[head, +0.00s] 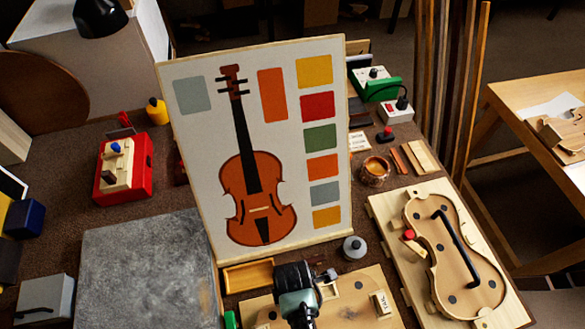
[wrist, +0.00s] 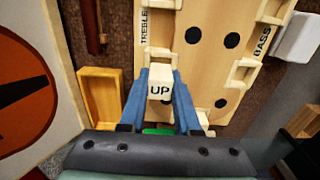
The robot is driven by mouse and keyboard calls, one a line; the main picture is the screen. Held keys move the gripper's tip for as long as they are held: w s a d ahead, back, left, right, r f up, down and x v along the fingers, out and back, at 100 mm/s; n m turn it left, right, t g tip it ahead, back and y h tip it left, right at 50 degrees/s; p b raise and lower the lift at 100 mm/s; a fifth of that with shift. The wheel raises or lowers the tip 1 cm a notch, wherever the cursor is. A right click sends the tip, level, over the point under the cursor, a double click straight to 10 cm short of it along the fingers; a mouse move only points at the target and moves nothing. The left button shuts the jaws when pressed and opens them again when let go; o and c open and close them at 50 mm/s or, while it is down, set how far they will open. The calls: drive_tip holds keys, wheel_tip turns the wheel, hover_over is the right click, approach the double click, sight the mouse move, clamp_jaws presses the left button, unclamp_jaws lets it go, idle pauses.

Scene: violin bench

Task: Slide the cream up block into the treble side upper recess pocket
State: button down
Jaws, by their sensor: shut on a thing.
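The cream block marked UP (wrist: 160,86) sits between the blue fingers of my gripper (wrist: 159,95) in the wrist view, its lettered face toward the camera. My gripper is shut on it. The pale wooden board (wrist: 206,75) lies beneath, with TREBLE lettered along its left edge and BASS on its right. A cream-framed recess (wrist: 159,53) on the treble side shows just beyond the block; the block and fingers partly cover that edge. I cannot tell whether the block touches the board. In the head view my gripper (head: 297,300) is over the board's left part, and the block is hidden.
An empty wooden tray (wrist: 101,98) lies left of the board. The violin picture panel (head: 255,150) stands behind it. A grey round weight (head: 354,248) is at the board's far edge. A violin-shaped form (head: 450,255) on its own board lies to the right.

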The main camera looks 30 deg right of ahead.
drive_tip(key=shift+f+b, duration=0.45)
drive_tip(key=shift+f, duration=0.35)
idle(0.5)
drive_tip(key=c, duration=0.5)
unclamp_jaws()
drive_tip(key=shift+c, duration=0.2)
drive_tip(key=shift+w, duration=0.1)
wheel_tip(320, 180, up, 13)
idle(0.6)
